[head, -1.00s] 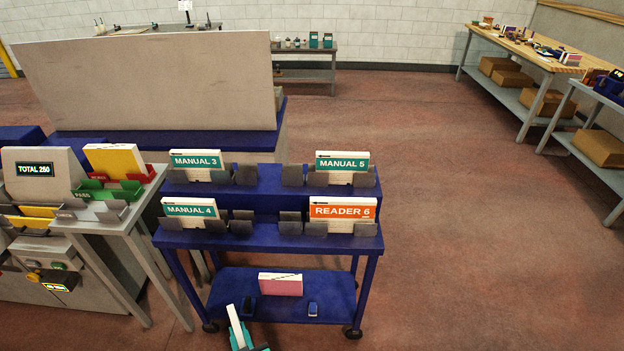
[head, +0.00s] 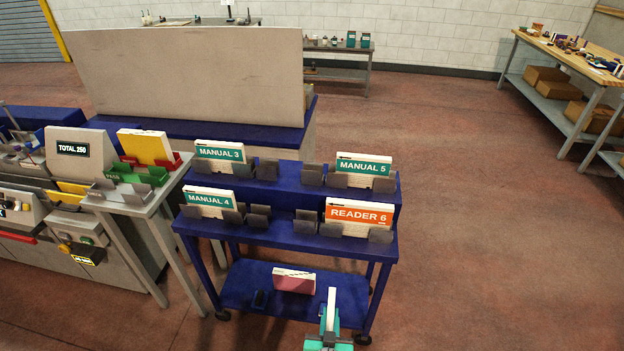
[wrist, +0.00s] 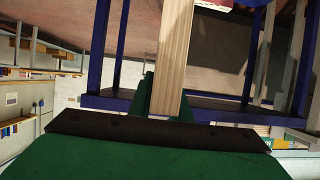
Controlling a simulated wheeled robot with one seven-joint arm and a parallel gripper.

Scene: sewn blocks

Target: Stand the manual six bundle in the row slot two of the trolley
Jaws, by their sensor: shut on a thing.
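The blue trolley (head: 282,236) stands ahead with two stepped rows of dark grey holders. Manual 3 (head: 220,151) and Manual 5 (head: 364,164) stand in the back row, left and right. Manual 4 (head: 209,198) and the orange-labelled Reader 6 (head: 359,212) stand in the front row. Empty holder plates (head: 308,221) show between them; no slot numbers are readable. My gripper (head: 329,332) is shut on a bundle (head: 332,302), low before the trolley's right side. The bundle is upright and edge-on, its label hidden. In the wrist view its pale page edge (wrist: 174,55) rises between the green fingers.
A grey table (head: 150,205) with red and green trays adjoins the left. A large grey panel (head: 200,75) stands behind. Floor to the right is clear.

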